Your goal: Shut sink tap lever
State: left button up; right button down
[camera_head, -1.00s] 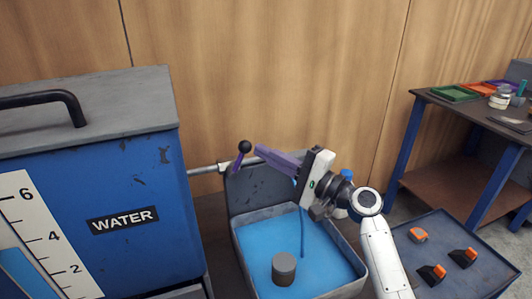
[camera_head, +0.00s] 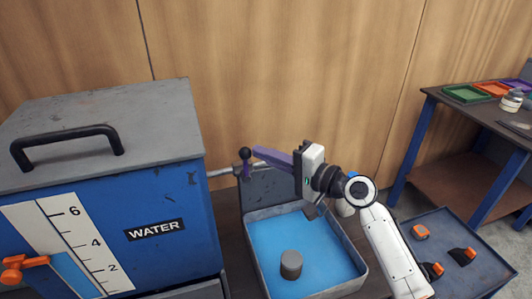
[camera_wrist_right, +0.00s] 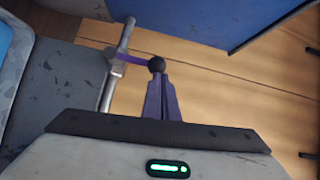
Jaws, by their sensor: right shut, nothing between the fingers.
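The tap lever (camera_head: 246,169) is a short purple bar with a black ball knob (camera_head: 245,153) at its top, on a grey pipe (camera_head: 222,172) behind the sink. The sink (camera_head: 357,285) is a grey basin holding blue water, and no stream shows falling into it. My right gripper (camera_head: 256,152) has purple fingers, shut and empty, with their tips beside the knob. In the right wrist view the shut fingertips (camera_wrist_right: 159,84) are close to the knob (camera_wrist_right: 156,64); I cannot tell whether they touch. The spout is hidden behind the gripper. My left gripper is out of view.
A blue tank (camera_head: 180,255) labelled WATER, with a gauge and an orange marker (camera_head: 22,265), stands left of the sink. A grey cylinder (camera_head: 291,264) stands in the basin. A blue tray (camera_head: 440,228) with orange-and-black pieces and a workbench (camera_head: 455,125) are at right.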

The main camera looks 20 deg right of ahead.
pick_arm(q)
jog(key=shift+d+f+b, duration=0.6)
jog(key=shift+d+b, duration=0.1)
jog(key=shift+b, duration=0.35)
pick_arm(e)
jog(key=w+d+r+v, duration=0.1)
jog(key=d+v, duration=0.1)
jog(key=v, duration=1)
jog(key=shift+d, duration=0.35)
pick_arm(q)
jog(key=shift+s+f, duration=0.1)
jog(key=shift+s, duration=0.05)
pick_arm(e)
jog(key=shift+s+r, duration=0.1)
jog(key=shift+r, duration=0.05)
